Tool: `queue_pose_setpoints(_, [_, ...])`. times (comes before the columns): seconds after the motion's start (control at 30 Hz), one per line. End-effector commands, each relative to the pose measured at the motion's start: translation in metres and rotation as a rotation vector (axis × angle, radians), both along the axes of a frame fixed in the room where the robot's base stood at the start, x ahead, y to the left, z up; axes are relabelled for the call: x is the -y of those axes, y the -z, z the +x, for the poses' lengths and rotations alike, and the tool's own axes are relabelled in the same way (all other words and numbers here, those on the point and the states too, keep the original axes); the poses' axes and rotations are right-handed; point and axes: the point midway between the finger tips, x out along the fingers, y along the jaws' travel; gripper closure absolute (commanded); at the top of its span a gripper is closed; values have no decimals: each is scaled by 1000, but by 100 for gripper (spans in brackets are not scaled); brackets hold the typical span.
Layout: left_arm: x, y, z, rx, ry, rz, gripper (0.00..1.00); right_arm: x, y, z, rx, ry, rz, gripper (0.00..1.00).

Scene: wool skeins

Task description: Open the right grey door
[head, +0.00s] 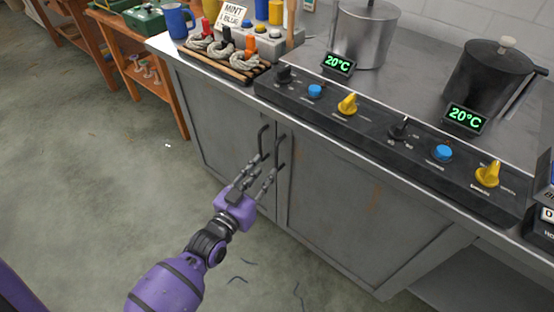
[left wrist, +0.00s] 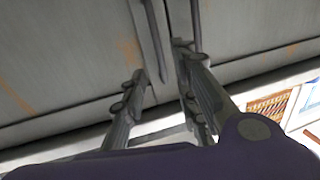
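The right grey door (head: 335,205) is shut in the cabinet front, level with the left grey door (head: 222,125). Each has a dark upright bar handle beside the middle seam. My left gripper (head: 262,172) is in front of the right door's handle (head: 281,150), its fingers apart. The left wrist view looks upside down. There the fingers (left wrist: 160,62) stand on either side of a bar handle (left wrist: 152,35), which appears to be the right door's. The left door's handle (head: 262,140) is close beside one finger. I cannot tell whether either finger touches a handle. My right gripper is not in view.
The counter above carries a black control panel (head: 375,128) with knobs, a steel pot (head: 365,35), a dark pot (head: 490,75) and a wooden rack (head: 232,72) with wool skeins. An orange table (head: 160,95) stands left. The floor (head: 90,160) before the cabinet is mostly clear.

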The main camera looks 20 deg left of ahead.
Motion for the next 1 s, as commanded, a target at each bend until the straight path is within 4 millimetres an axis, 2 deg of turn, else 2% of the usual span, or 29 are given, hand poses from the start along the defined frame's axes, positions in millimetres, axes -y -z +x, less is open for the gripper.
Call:
queue_pose_setpoints(0.3, [5, -6, 44, 27, 0, -5, 72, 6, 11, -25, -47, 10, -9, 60])
queue_pose_setpoints(0.5, [10, -5, 73, 25, -1, -5, 72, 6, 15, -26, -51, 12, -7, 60])
queue_pose_setpoints(0.7, [11, -5, 85, 23, -1, -4, 72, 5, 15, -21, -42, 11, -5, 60])
queue_pose_setpoints(0.93, [12, -5, 85, 23, -1, -4, 72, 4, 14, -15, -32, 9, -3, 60])
queue_pose_setpoints(1.0, [12, -5, 85, 23, -1, -4, 80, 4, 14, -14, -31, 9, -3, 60])
